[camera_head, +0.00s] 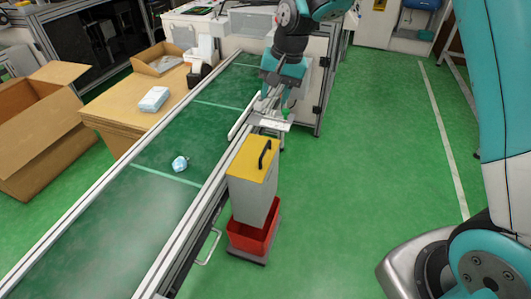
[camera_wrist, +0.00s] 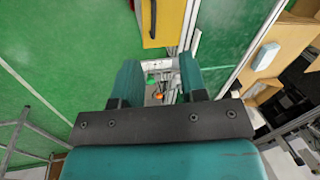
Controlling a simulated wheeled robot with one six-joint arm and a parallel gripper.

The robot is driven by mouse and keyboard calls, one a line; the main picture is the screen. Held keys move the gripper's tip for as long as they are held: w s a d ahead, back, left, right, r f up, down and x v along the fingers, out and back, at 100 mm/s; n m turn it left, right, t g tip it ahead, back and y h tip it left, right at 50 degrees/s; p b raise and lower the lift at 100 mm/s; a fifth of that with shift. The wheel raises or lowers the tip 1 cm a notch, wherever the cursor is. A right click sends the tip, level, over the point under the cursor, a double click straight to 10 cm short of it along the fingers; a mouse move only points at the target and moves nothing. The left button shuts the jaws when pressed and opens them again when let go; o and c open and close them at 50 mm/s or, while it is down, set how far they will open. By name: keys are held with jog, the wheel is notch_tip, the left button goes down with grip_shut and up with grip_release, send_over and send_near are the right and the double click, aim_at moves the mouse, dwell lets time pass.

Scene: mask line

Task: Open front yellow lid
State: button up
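The yellow lid (camera_head: 251,158) sits on top of a tall grey bin (camera_head: 250,198) beside the conveyor. A black handle (camera_head: 264,153) stands up from it. In the wrist view the yellow lid (camera_wrist: 162,20) shows at the top edge, partly cut off, with its black handle (camera_wrist: 152,18). My gripper (camera_head: 275,94) is beyond the bin in the head view, above and behind the lid and apart from it. In the wrist view my gripper (camera_wrist: 159,75) is open, with its two teal fingers spread and nothing held between them.
A small panel (camera_head: 271,124) with a green button lies near my gripper, just behind the bin. The conveyor (camera_head: 155,200) carries a small blue item (camera_head: 180,164). A red tub (camera_head: 252,238) is under the bin. The green floor on the right is clear.

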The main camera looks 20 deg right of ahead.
jog(key=w+d+f+m, duration=0.3)
jog(key=w+f, duration=0.2)
jog(key=f, duration=0.2)
send_near(266, 148)
jog(key=shift+h, duration=0.3)
jog(key=f, duration=0.2)
jog(key=a+f, duration=0.1)
jog(key=f, duration=0.2)
jog(key=a+f, duration=0.1)
jog(key=f, duration=0.2)
jog(key=shift+w+a+f+b, duration=0.1)
jog(key=shift+w+f+b, duration=0.05)
jog(key=shift+w+b, duration=0.25)
grip_shut()
